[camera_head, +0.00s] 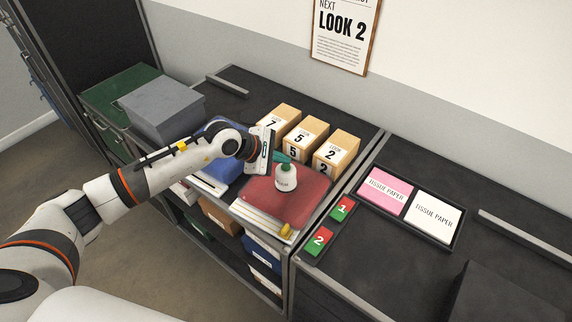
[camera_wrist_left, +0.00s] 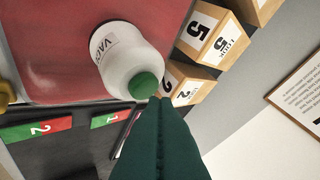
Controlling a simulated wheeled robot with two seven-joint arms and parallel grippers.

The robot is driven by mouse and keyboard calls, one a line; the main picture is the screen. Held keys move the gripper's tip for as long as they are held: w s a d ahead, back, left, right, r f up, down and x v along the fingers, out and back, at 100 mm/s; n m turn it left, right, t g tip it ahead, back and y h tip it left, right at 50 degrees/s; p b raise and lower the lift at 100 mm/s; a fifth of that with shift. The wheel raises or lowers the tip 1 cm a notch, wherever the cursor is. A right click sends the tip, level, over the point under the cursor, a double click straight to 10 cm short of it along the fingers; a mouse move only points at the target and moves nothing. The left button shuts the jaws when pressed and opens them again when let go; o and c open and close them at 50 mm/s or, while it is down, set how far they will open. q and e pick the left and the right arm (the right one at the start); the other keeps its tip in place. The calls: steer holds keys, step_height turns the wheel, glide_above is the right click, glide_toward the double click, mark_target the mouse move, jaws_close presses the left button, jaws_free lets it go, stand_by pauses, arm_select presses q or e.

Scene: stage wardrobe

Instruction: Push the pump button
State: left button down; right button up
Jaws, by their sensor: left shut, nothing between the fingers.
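A small white bottle (camera_head: 285,181) with a green pump button (camera_head: 286,167) stands upright on a red folded cloth (camera_head: 258,191). My left gripper (camera_head: 281,158) is shut and empty, its green fingertips just beside and slightly above the button. In the left wrist view the shut fingers (camera_wrist_left: 158,102) reach up to the edge of the green button (camera_wrist_left: 143,86), and the white bottle (camera_wrist_left: 126,68) lies beyond. I cannot tell whether the fingertips touch the button. My right gripper is not in view.
Several numbered boxes (camera_head: 305,138) stand behind the bottle. A blue cloth (camera_head: 222,170) and a grey box (camera_head: 163,108) are to the left. A yellow object (camera_head: 286,231) lies in front.

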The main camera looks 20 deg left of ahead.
mark_target(282, 170)
arm_select(q)
step_height(282, 170, up, 6)
steer(key=shift+p, duration=1.25)
